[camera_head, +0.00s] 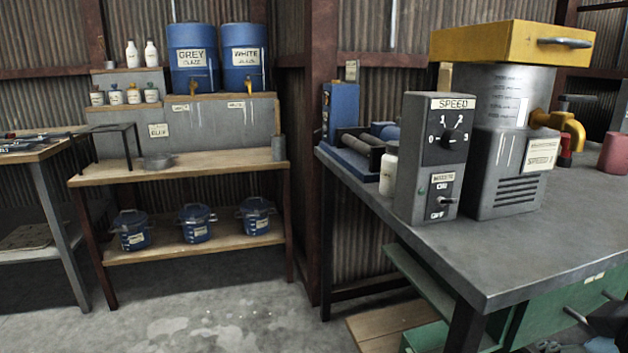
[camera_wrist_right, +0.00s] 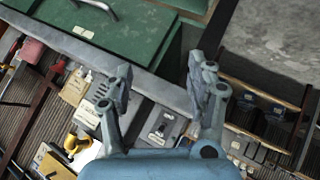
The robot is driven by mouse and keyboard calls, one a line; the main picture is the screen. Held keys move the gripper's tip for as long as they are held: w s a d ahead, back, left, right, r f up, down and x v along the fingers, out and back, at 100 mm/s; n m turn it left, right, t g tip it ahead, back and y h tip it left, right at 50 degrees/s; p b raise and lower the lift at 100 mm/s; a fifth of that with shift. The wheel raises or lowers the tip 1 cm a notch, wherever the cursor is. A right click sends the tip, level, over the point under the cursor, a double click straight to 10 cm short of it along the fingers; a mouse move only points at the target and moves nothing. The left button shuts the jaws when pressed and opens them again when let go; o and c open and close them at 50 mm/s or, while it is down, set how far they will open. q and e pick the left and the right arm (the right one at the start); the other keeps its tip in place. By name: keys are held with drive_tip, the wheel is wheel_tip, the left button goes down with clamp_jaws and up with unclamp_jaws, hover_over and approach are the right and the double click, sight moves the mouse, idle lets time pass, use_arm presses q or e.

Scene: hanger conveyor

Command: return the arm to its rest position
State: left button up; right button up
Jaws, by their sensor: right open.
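My right gripper (camera_wrist_right: 160,82) shows in the right wrist view with its two blue-grey fingers spread wide apart and nothing between them. Past the fingers, that view shows the grey workbench's edge, the grey control box (camera_wrist_right: 160,128) and the green cabinet (camera_wrist_right: 135,35). A teal part at the bottom right, below the bench, may belong to my arm, but I cannot tell. My left gripper is in neither view.
The workbench (camera_head: 560,225) holds the speed control box (camera_head: 432,157), a machine with a yellow lid (camera_head: 510,42) and a yellow tap (camera_head: 568,125). The green cabinet (camera_head: 570,310) stands below it. Glaze barrels stand on the wooden shelf unit (camera_head: 200,160). The concrete floor (camera_head: 220,315) between is clear.

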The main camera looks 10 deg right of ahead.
drive_tip(key=s+a+f+m+g+y, duration=0.1)
drive_tip(key=s+a+f+g+y, duration=0.4)
drive_tip(key=s+a, duration=0.55)
wheel_tip(320, 180, down, 26)
drive_tip(key=s+d+g, duration=0.1)
drive_tip(key=s+d, duration=0.1)
drive_tip(key=s+d+f+g, duration=0.1)
drive_tip(key=s+f, duration=1.5)
drive_tip(key=s, duration=0.2)
drive_tip(key=shift+s+f+g+h, duration=0.25)
drive_tip(key=shift+s+g+h, duration=0.05)
drive_tip(key=shift+s+h, duration=0.1)
